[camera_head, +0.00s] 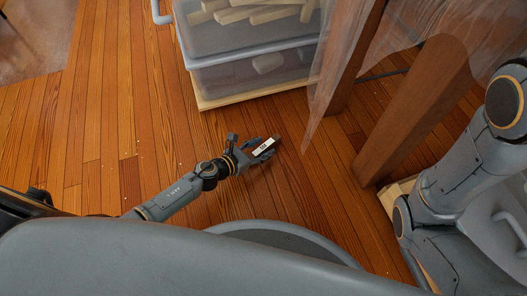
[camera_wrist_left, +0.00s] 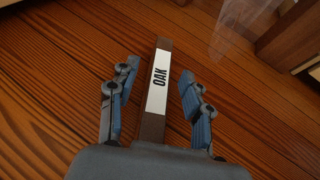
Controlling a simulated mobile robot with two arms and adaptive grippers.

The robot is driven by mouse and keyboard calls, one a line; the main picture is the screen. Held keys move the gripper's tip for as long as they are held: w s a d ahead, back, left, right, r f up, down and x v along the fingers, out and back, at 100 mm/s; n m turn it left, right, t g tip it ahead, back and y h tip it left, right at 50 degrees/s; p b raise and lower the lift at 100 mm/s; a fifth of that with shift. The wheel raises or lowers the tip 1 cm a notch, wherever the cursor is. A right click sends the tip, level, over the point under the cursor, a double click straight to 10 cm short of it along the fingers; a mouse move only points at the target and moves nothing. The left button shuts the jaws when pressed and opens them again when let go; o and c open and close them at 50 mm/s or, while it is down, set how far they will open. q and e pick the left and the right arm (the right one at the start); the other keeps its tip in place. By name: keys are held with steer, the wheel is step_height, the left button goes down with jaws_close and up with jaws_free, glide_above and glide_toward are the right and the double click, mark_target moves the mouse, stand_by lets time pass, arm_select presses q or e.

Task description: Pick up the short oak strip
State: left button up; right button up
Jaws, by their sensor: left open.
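The short oak strip (camera_wrist_left: 156,125) is dark brown wood with a white label reading OAK. It lies between the two fingers of my left gripper (camera_wrist_left: 158,75) in the left wrist view, lengthwise along them, with a gap on each side. Its far end reaches past the fingertips. In the head view the strip (camera_head: 263,146) shows as a small white-labelled piece at my left gripper (camera_head: 264,149), low over the plank floor. My left gripper is open. My right arm shows at the right, but its gripper is out of view.
Translucent lidded bins (camera_head: 250,75) stand stacked on a pale wooden base (camera_head: 255,95) beyond the gripper, with pale wood pieces in the upper one. A thick brown wooden leg (camera_head: 412,110) and hanging clear plastic sheet (camera_head: 335,70) stand to the right. The plank floor (camera_head: 120,120) at left is clear.

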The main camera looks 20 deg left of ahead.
arm_select(q)
steer(key=shift+x, duration=1.05)
steer(key=shift+c, duration=0.2)
jaws_close()
steer(key=shift+r, duration=0.1)
